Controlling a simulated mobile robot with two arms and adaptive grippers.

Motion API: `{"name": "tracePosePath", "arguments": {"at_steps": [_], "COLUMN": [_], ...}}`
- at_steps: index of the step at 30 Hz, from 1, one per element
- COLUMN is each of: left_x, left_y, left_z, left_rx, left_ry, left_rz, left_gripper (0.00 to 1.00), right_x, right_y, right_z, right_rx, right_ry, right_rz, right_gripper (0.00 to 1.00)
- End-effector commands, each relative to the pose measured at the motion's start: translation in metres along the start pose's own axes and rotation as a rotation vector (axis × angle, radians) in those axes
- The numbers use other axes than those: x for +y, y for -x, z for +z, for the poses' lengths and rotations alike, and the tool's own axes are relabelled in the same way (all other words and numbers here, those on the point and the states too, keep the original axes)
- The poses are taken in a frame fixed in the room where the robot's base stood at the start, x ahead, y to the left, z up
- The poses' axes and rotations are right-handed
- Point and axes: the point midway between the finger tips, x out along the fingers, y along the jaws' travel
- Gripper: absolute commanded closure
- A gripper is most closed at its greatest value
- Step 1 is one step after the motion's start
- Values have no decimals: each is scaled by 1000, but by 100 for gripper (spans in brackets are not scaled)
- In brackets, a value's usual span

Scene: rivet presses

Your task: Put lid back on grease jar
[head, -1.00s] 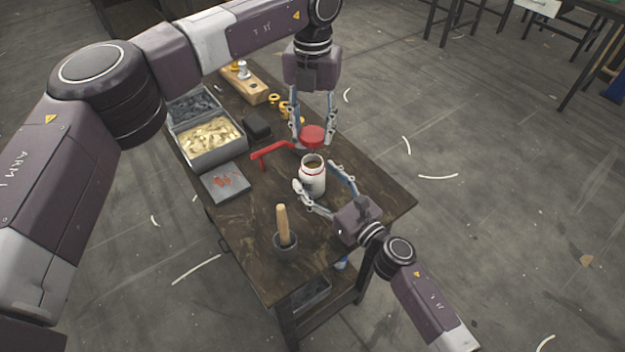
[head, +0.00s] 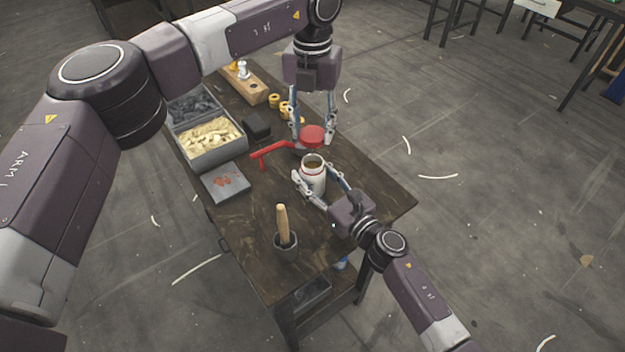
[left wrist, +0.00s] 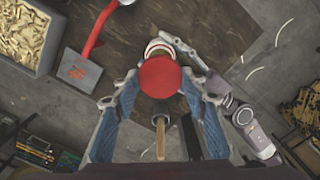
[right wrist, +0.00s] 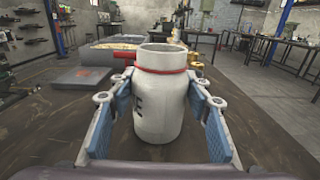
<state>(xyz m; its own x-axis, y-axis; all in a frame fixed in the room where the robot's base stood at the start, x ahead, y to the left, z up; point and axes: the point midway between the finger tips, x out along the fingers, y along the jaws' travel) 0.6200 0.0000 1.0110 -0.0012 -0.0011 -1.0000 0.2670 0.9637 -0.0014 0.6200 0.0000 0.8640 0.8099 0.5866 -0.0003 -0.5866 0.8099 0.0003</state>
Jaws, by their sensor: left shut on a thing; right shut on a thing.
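The grease jar (head: 312,178) is a white, open-topped jar with a red ring at its neck, standing upright on the table. My right gripper (head: 322,184) is shut on the jar's sides; the right wrist view shows the jar (right wrist: 160,105) between the fingers. The red round lid (head: 312,134) is held by my left gripper (head: 312,140), which is shut on it above the table, behind and above the jar. In the left wrist view the lid (left wrist: 159,77) sits between the fingertips and partly hides the jar (left wrist: 158,46).
A red-handled tool (head: 270,152) lies left of the jar. A grey box of yellowish pieces (head: 212,140), a grey plate (head: 226,184), a dark block (head: 257,127), yellow rings (head: 286,108) and a wooden-handled brush in a cup (head: 284,240) share the table. The right table corner is clear.

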Motion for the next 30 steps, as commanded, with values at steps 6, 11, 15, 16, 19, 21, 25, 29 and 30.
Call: {"name": "tracePosePath", "arguments": {"at_steps": [6,11,15,16,19,21,25,29,30], "left_x": [0,0,0,0,0,0,0,0,0], "left_y": [-1,-16,-37,-41,-50,-50,-50,-50,-50], "left_z": [0,-1,-1,-1,0,0,0,0,0], "left_rx": [0,4,5,4,3,2,2,2,2], "left_ry": [0,0,-1,0,0,0,0,0,0], "left_rz": [0,1,0,0,1,2,1,1,1], "left_gripper": [67,67,67,67,67,67,67,67,67], "right_x": [0,0,0,0,0,0,0,0,0], "right_y": [0,0,0,0,0,0,0,0,0], "right_z": [0,0,0,0,0,0,0,0,0], "right_rx": [1,1,0,0,0,1,1,1,1], "right_ry": [0,0,0,0,0,0,0,0,0], "right_rz": [0,0,0,0,0,0,0,0,0], "right_gripper": [99,99,99,99,99,99,99,99,99]}}
